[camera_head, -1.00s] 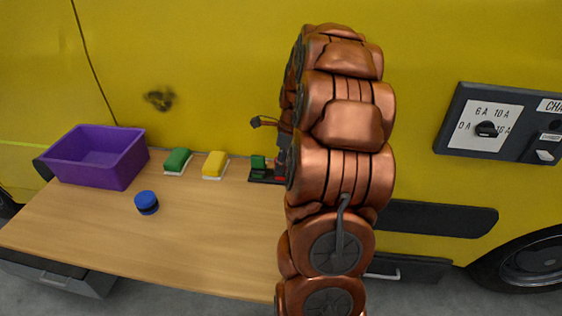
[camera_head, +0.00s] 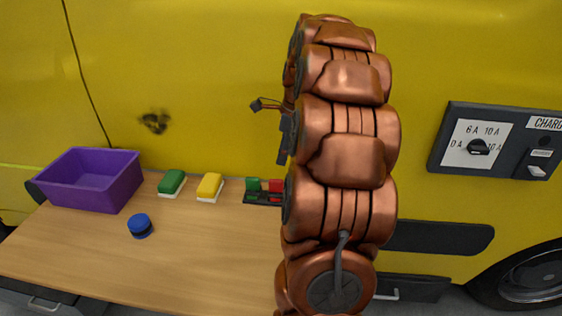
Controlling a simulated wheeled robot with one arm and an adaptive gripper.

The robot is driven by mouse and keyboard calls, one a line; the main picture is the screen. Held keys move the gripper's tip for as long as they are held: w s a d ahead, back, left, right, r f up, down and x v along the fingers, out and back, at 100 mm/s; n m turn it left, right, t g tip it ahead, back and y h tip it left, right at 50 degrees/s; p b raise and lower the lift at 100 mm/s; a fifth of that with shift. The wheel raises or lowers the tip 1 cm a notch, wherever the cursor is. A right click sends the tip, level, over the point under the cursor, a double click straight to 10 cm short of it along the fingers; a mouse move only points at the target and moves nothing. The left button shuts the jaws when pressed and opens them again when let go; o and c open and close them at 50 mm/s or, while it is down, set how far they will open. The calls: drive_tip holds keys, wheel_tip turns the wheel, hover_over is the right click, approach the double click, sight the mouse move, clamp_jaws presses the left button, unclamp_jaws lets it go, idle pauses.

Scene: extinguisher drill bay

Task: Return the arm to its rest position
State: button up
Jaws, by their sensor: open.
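My copper-coloured arm stands upright in the middle of the view, in front of the yellow wall. My gripper (camera_head: 268,105) is dark and shows only in part at the arm's left side, above the back of the table. The arm hides the rest of it. The visible finger stands out to the left, open, with nothing seen in it and touching nothing that I can see.
The wooden table (camera_head: 190,256) holds a purple bin (camera_head: 92,184), a blue round knob-like piece (camera_head: 140,226), a green sponge (camera_head: 172,182), a yellow sponge (camera_head: 210,186), and a dark rack (camera_head: 262,199) with green and red blocks. A charger panel (camera_head: 491,142) is on the right.

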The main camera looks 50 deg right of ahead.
drive_tip(key=shift+r, duration=0.25)
drive_tip(key=s+a+n+g+p, duration=0.1)
drive_tip(key=s+a+n, duration=0.1)
drive_tip(key=a+n, duration=0.7)
drive_tip(key=s+a+n+g+p, duration=0.1)
drive_tip(key=s+a+n, duration=0.25)
drive_tip(key=a, duration=0.95)
drive_tip(key=s+a+f+n, duration=0.1)
drive_tip(key=s+a+n, duration=0.5)
drive_tip(key=s+n, duration=0.2)
drive_tip(key=s+a+f+n+g+h+p, duration=0.1)
drive_tip(key=s+a+f+n, duration=0.1)
drive_tip(key=s+a+n, duration=0.3)
drive_tip(key=s+n, duration=0.3)
drive_tip(key=shift+s+a+f+g, duration=0.2)
drive_tip(key=shift+s+a+g, duration=0.05)
drive_tip(key=shift+a+g, duration=0.1)
drive_tip(key=shift+n, duration=0.25)
